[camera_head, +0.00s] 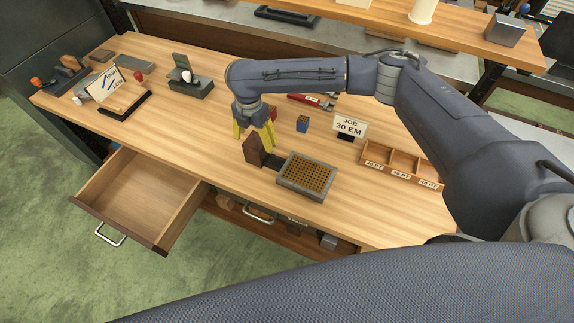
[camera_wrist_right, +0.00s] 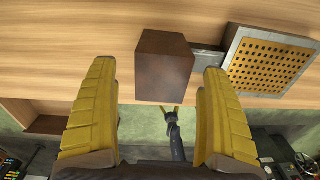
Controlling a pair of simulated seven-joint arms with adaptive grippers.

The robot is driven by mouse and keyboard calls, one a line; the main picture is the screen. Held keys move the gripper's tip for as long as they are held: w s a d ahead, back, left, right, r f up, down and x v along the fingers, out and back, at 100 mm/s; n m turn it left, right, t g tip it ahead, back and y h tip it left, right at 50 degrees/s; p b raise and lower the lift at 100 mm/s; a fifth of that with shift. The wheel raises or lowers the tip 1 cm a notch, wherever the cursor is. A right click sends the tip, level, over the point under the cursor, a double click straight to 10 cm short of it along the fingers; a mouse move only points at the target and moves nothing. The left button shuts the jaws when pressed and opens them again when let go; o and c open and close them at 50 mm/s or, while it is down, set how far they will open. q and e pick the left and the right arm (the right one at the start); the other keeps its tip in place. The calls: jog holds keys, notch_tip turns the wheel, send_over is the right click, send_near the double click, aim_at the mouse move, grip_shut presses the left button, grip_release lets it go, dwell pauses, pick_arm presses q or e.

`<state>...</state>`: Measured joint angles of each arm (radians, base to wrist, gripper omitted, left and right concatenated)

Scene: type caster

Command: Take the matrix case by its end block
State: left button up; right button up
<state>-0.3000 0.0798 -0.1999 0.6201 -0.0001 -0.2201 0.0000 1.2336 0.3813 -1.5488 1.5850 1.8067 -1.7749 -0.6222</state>
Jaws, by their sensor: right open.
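The matrix case (camera_head: 307,177) is a grey-framed tray with a grid of brass cells, lying near the bench's front edge. Its brown end block (camera_head: 254,150) stands at its left, joined by a dark strip. My right gripper (camera_head: 255,138) is open and empty, pointing down just by the block. In the right wrist view, the end block (camera_wrist_right: 165,65) shows between the two spread yellow fingers, with gaps on both sides; the case (camera_wrist_right: 268,62) is to the right. A small yellow-tipped gripper, apparently my left (camera_wrist_right: 172,108), shows far off there; its jaw state is unclear.
An open, empty drawer (camera_head: 140,196) juts out at the front left. A "JOB 30 EM" sign (camera_head: 349,127), a small blue block (camera_head: 302,124) and a wooden divided tray (camera_head: 401,165) stand behind and right of the case. The bench left of the block is clear.

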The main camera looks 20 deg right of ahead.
jog(key=shift+s+f, duration=0.1)
jog(key=shift+f, duration=2.55)
jog(key=shift+c, duration=0.4)
jog(key=c, duration=1.3)
